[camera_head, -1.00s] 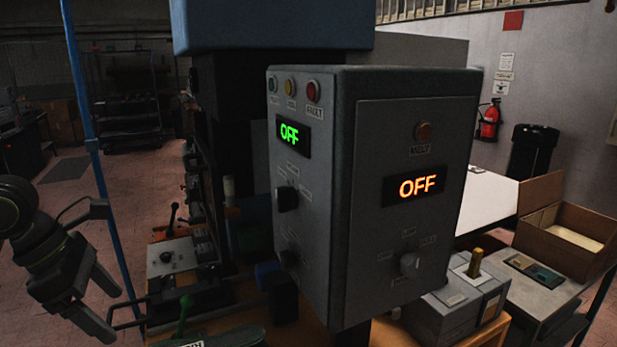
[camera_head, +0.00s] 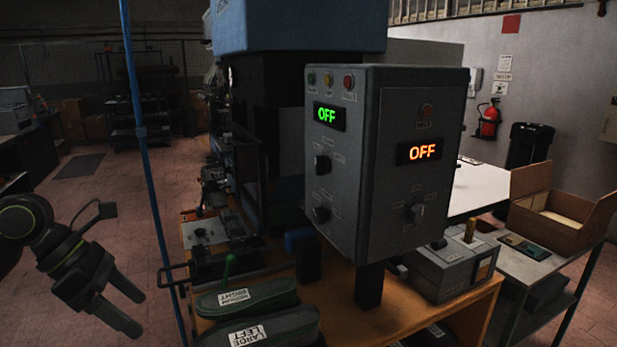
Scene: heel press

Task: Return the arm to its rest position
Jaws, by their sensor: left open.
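My left gripper (camera_head: 128,307) is at the lower left of the head view. Its two fingers are apart with nothing between them. It hangs clear over the floor, left of the blue pole and the machine's bench. The grey control box (camera_head: 385,160) stands right of the middle. Its green display (camera_head: 328,116) and its orange display (camera_head: 422,151) both read OFF. My right gripper is not in view.
A blue pole (camera_head: 141,130) stands between my left gripper and the bench (camera_head: 375,318). Dark labelled pieces, one marked LARGE LEFT (camera_head: 262,335), lie at the bench's front. An open cardboard box (camera_head: 560,222) stands at right. Floor at left is clear.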

